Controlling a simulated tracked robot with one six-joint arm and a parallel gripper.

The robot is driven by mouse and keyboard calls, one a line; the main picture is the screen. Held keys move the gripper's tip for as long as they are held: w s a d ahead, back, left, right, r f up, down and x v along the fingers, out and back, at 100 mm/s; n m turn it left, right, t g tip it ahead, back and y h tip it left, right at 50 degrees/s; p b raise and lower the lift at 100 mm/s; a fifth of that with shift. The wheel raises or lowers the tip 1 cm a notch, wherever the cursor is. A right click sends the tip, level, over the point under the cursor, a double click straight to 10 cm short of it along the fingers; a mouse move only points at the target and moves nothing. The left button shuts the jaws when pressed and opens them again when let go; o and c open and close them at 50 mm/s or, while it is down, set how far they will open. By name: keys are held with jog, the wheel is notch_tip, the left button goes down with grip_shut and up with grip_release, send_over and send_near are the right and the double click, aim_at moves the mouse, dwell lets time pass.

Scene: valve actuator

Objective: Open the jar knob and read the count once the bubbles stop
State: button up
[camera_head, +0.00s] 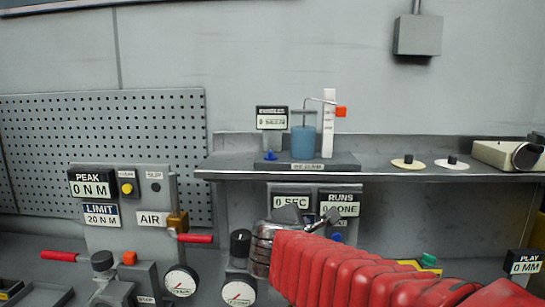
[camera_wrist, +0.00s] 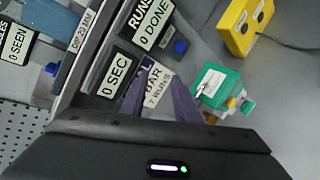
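The jar (camera_head: 304,142) holds blue liquid and stands on a dark base on the shelf, with a thin tube bent over it. A red-orange knob (camera_head: 341,111) sits on the white upright beside the jar. A small blue knob (camera_head: 270,155) is at the base's left. The count display (camera_head: 272,120) stands left of the jar; in the wrist view a display (camera_wrist: 15,48) appears to read 0 SEEN. My gripper (camera_head: 312,217) is below the shelf, in front of the timer panel. In the wrist view its fingers (camera_wrist: 161,76) are apart, with nothing between them.
The shelf (camera_head: 225,167) overhangs the panel reading 0 SEC (camera_head: 291,201) and 0 DONE (camera_head: 340,210). A torque station with a red lever (camera_head: 194,238) stands left. A green-topped box (camera_wrist: 217,86) and yellow button box (camera_wrist: 245,25) lie right. Two discs (camera_head: 408,163) sit on the shelf.

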jog(key=w+a+r+n+t, duration=0.1)
jog(key=a+r+n, duration=0.1)
jog(key=w+a+r+n+t, duration=0.1)
jog(key=w+r+n, duration=0.1)
jog(key=w+a+r+n+t+y, duration=0.1)
jog(key=a+r+n, duration=0.1)
jog(key=shift+w+a+r, duration=0.2)
jog(key=shift+w+a, duration=0.1)
jog(key=shift+w, duration=0.05)
jog(key=n+t+y, duration=0.3)
jog(key=n, duration=0.6)
send_near(270, 154)
jog(key=shift+s+a+r, duration=0.1)
jog(key=shift+s, duration=0.4)
jog(key=shift+s+a+r, duration=0.1)
jog(key=shift+s+r, duration=0.05)
jog(key=shift+s, duration=0.35)
jog(key=shift+d, duration=0.1)
jog(key=w, duration=1.3)
jog(key=shift+w, duration=0.4)
grip_shut()
